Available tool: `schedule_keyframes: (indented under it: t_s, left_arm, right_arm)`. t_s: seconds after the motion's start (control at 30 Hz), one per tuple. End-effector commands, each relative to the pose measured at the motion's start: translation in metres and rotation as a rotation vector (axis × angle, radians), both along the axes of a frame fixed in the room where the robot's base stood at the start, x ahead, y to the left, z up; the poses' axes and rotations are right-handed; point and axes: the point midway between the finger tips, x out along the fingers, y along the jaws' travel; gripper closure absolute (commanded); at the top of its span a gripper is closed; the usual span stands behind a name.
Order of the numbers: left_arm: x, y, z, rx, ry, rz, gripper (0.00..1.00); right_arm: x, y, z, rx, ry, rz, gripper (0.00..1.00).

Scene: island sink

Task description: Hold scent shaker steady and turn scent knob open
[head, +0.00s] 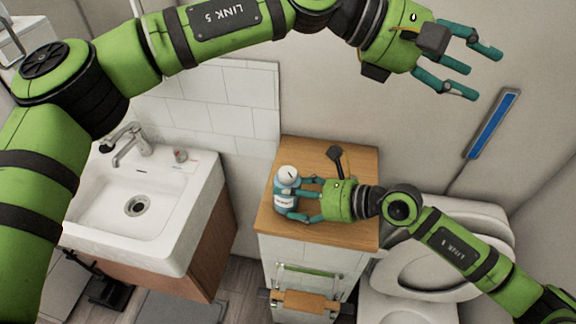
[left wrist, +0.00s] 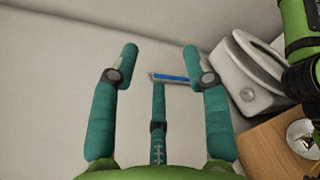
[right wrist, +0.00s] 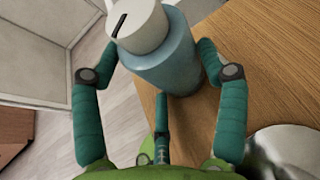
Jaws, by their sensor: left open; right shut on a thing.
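The scent shaker (head: 285,200) is a blue-grey bottle with a white label, standing upright on the wooden cabinet top in the head view. Its white scent knob (head: 287,173) has a dark slot; the knob also shows large in the right wrist view (right wrist: 137,22). My right gripper (head: 296,200) is shut around the shaker's body (right wrist: 168,65), with teal fingers on both sides below the knob. My left gripper (head: 475,70) is open and empty, high up at the right against the wall, well away from the shaker. The shaker's lower body is partly hidden by the fingers.
The wooden cabinet top (head: 315,150) has a dark object (head: 337,160) behind my right gripper. A white sink (head: 140,200) with a faucet is at the left. A toilet (head: 440,245) is at the right. A blue strip (head: 493,124) is on the wall.

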Motion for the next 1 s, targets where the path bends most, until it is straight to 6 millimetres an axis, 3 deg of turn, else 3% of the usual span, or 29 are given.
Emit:
schedule_keyframes:
  t_s: [0.1,0.3,0.4,0.53,0.63,0.77,1.0]
  left_arm:
    - [-0.006,0.033,-0.046,0.228,-0.216,-0.146,0.53]
    - [0.010,0.114,-0.106,0.642,-0.482,-0.367,0.53]
    - [0.023,0.156,-0.121,0.828,-0.556,-0.453,0.53]
    - [0.035,0.199,-0.127,1.007,-0.603,-0.527,0.53]
    - [0.040,0.218,-0.127,1.089,-0.614,-0.560,0.53]
    - [0.043,0.228,-0.132,1.131,-0.618,-0.578,0.53]
    - [0.042,0.229,-0.170,1.132,-0.616,-0.581,0.53]
  right_arm:
    - [-0.002,0.000,-0.003,-0.004,0.008,0.002,0.65]
    - [-0.002,0.000,-0.003,-0.004,0.008,0.002,0.65]
    - [-0.002,0.000,-0.003,-0.004,0.008,0.002,0.65]
    - [-0.002,0.000,-0.003,-0.004,0.008,0.002,0.65]
    - [-0.002,0.000,-0.003,-0.004,0.008,0.002,0.65]
    - [-0.002,0.000,-0.003,-0.003,0.008,0.002,0.65]
    - [-0.002,0.000,-0.003,-0.003,0.008,0.002,0.65]
